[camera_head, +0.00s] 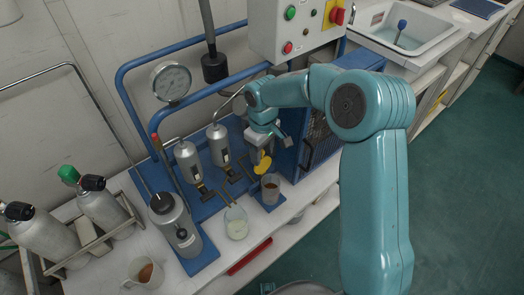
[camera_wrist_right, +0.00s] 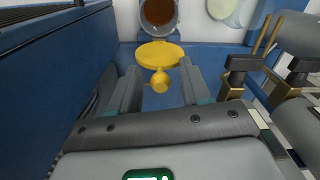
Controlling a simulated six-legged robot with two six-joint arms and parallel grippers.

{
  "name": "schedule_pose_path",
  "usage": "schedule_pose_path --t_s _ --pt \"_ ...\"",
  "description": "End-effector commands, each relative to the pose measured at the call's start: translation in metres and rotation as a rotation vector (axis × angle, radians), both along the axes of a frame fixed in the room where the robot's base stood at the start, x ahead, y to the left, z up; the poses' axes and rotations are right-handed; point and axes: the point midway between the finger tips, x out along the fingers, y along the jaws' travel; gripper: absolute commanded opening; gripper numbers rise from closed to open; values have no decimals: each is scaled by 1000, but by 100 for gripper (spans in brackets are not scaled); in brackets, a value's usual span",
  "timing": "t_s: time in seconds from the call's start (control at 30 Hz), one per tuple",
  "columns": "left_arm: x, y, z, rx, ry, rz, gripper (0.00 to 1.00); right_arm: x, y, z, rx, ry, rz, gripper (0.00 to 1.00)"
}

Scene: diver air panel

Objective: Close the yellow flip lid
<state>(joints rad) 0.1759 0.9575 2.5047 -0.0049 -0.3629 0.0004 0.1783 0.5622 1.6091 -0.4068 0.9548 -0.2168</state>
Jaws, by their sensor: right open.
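The yellow flip lid (camera_head: 263,163) stands open, tilted up behind a cup with brown contents (camera_head: 270,190) on a blue base. In the right wrist view the round yellow lid (camera_wrist_right: 160,53) shows beside the cup's rim (camera_wrist_right: 158,33), with a yellow knob (camera_wrist_right: 160,80) on its near side. My right gripper (camera_head: 262,150) is just above and behind the lid. Its two fingers are spread on either side of the knob in the right wrist view (camera_wrist_right: 158,88), with gaps showing on both sides. My left gripper is not in view.
A glass of pale contents (camera_head: 236,223) stands left of the cup. Two silver cylinders with black-and-brass fittings (camera_head: 189,162) stand to the left on the blue panel. A blue housing (camera_head: 318,135) rises close on the right. The counter's front edge lies near the cup.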

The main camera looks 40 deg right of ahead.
Motion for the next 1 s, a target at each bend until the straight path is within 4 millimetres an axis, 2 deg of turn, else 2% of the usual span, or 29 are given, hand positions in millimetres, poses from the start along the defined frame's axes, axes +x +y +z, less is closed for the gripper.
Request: schedule_pose_path --t_s 0.03,0.07,0.1,0.2,0.47,0.67,0.87,1.0 --pt "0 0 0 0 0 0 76 0 0 0 0 0 0 47" --pt "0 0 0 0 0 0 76 0 0 0 0 0 0 41" --pt "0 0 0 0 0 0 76 0 0 0 0 0 0 28" --pt "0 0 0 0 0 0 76 0 0 0 0 0 0 0" --pt "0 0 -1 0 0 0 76 0 0 0 1 -2 1 0" --pt "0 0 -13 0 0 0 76 -2 0 -3 3 -41 0 0" --pt "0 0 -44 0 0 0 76 -9 -1 -8 12 -154 0 0" --pt "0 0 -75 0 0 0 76 -16 -1 -13 21 -273 -1 0"
